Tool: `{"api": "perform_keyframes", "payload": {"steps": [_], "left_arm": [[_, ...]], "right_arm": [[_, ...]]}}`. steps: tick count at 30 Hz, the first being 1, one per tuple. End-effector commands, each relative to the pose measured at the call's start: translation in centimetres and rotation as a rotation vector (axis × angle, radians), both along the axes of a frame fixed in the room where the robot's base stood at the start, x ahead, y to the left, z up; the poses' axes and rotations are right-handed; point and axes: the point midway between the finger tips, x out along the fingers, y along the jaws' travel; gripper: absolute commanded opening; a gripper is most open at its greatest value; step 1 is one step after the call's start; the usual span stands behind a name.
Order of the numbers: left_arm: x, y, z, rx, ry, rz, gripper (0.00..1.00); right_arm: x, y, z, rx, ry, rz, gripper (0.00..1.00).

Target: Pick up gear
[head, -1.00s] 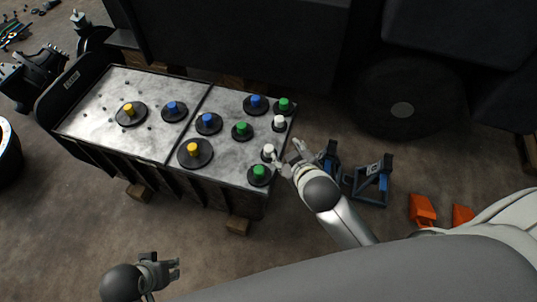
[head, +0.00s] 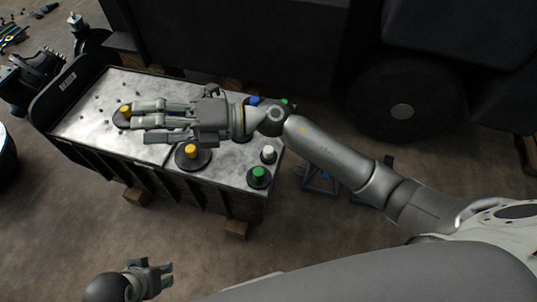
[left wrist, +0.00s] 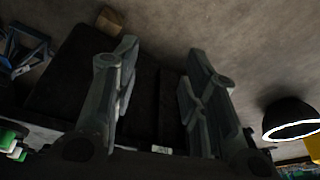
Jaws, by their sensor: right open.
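Black disc-shaped gears with coloured hubs sit on the metal-topped box (head: 85,112). A yellow-hubbed gear (head: 122,114) on the left half is partly covered by my right gripper. Another yellow-hubbed gear (head: 193,154) is near the front edge, and a green-hubbed gear (head: 258,176) is at the front right corner. My right gripper (head: 139,120) is open above the box, its fingers pointing left at the left yellow hub. I cannot tell whether they touch it. My left gripper (head: 169,274) is at the lower left, away from the box; its fingers are apart and empty in the left wrist view (left wrist: 165,80).
A white-hubbed piece (head: 268,154) stands at the box's right end. My right arm hides several other gears. Wooden blocks (head: 236,229) support the box. A dark wheel (head: 402,110) is at the back right. The brown floor in front of the box is clear.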

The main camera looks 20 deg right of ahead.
Motion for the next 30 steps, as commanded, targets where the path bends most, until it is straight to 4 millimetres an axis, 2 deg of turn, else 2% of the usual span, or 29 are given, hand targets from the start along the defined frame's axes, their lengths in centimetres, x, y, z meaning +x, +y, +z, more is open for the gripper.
{"api": "perform_keyframes", "payload": {"steps": [2, 5, 8, 9, 11, 12, 15, 18, 21, 25, 30], "left_arm": [[-0.1, 0.0, 0.2, 0.001, -0.002, 0.000, 0.40], [-0.2, 0.1, 0.5, 0.000, -0.004, 0.000, 0.40], [-0.4, 0.1, 0.8, -0.001, -0.007, 0.001, 0.40], [-0.5, 0.1, 0.9, -0.001, -0.007, 0.001, 0.40], [-0.5, 0.1, 1.2, 0.000, -0.009, 0.001, 0.40], [-0.6, 0.1, 1.3, 0.000, -0.010, 0.001, 0.40], [-0.7, 0.1, 1.5, 0.000, -0.011, 0.001, 0.40], [-0.8, 0.2, 1.8, 0.001, -0.012, 0.001, 0.40], [-0.8, 0.2, 1.9, 0.000, -0.013, 0.001, 0.40], [-0.8, 0.2, 1.8, 0.000, -0.013, 0.001, 0.40], [-0.8, 0.2, 1.3, 0.000, -0.013, 0.001, 0.40]], "right_arm": [[-1.1, 0.3, -2.9, -0.195, -0.101, 0.116, 0.52], [-1.7, -0.9, -7.2, -0.458, -0.197, 0.242, 0.52], [-1.1, -4.2, -11.3, -0.741, -0.259, 0.340, 0.52], [-0.5, -6.1, -12.7, -0.859, -0.276, 0.371, 0.52], [0.5, -9.2, -14.4, -1.032, -0.287, 0.406, 0.52], [1.4, -11.4, -15.1, -1.142, -0.287, 0.420, 0.52], [3.1, -16.6, -15.9, -1.383, -0.267, 0.439, 0.52], [4.3, -20.7, -15.7, -1.554, -0.236, 0.438, 0.52], [4.9, -23.0, -15.3, -1.651, -0.211, 0.434, 0.52], [5.1, -24.0, -15.7, -1.690, -0.197, 0.433, 0.52], [5.0, -23.9, -18.2, -1.688, -0.194, 0.435, 0.52]]}}
